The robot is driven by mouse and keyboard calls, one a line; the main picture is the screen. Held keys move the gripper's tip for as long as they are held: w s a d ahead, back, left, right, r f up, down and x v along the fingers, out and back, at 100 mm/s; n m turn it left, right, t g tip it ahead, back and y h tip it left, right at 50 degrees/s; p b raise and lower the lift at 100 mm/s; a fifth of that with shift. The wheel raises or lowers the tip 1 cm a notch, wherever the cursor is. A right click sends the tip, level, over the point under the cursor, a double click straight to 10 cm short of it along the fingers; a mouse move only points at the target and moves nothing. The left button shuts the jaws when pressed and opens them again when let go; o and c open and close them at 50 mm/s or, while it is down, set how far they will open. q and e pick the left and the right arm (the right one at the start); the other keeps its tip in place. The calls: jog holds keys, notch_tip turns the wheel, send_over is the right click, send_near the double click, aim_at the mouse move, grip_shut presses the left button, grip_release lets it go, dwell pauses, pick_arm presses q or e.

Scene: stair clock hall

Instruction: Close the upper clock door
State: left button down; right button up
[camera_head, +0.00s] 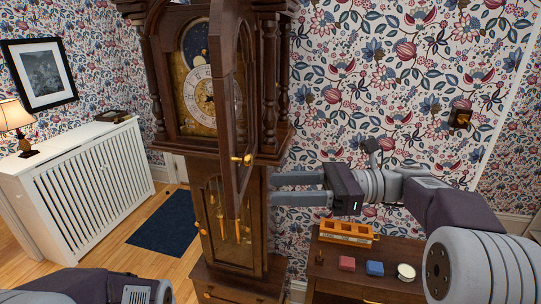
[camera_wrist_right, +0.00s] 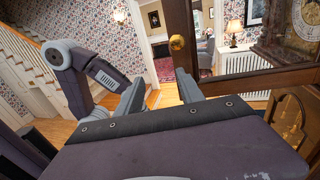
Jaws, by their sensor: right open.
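The tall wooden clock (camera_head: 212,150) stands left of centre in the head view. Its upper door (camera_head: 227,100) is swung open toward me, seen nearly edge-on, with a brass knob (camera_head: 243,159) low on its edge. The dial (camera_head: 203,95) shows behind it. My right gripper (camera_head: 272,188) is open and empty, right of the door and a little below the knob in the head view. In the right wrist view, the knob (camera_wrist_right: 176,42) shows beyond my right fingers (camera_wrist_right: 160,88), with the door's lower rail (camera_wrist_right: 255,82) to the right. My left gripper is out of view.
A wooden side table (camera_head: 375,283) stands below my right arm, holding an orange tray (camera_head: 345,238), a red block (camera_head: 347,263), a blue block (camera_head: 375,268) and a round tin (camera_head: 406,271). A white radiator cover (camera_head: 88,172) with a lamp (camera_head: 14,118) is at the left.

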jog(key=m+t+p, duration=0.1)
jog(key=t+p, duration=0.1)
send_near(247, 159)
jog(key=s+d, duration=0.2)
jog(key=w+a, duration=0.1)
jog(key=a, duration=0.1)
jog(key=a+p, duration=0.1)
jog(key=a, duration=0.1)
jog(key=w+a+p, duration=0.1)
jog(key=a, duration=0.2)
jog(key=shift+w+a+r, duration=0.1)
jog(key=shift+w+r, duration=0.05)
jog(key=shift+w, duration=0.2)
jog(key=shift+w+a+f+p, duration=0.2)
jog(key=shift+w+a, duration=0.25)
jog(key=shift+a, duration=0.1)
jog(key=shift+w+a+f+p, duration=0.15)
jog(key=shift+w+a, duration=0.25)
jog(key=shift+a, duration=0.2)
jog(key=shift+s+d+r, duration=0.1)
jog(key=shift+s, duration=0.1)
jog(key=c, duration=0.3)
jog(key=shift+s, duration=0.1)
jog(key=c, duration=0.5)
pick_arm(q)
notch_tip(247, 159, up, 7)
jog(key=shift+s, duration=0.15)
pick_arm(e)
grip_shut()
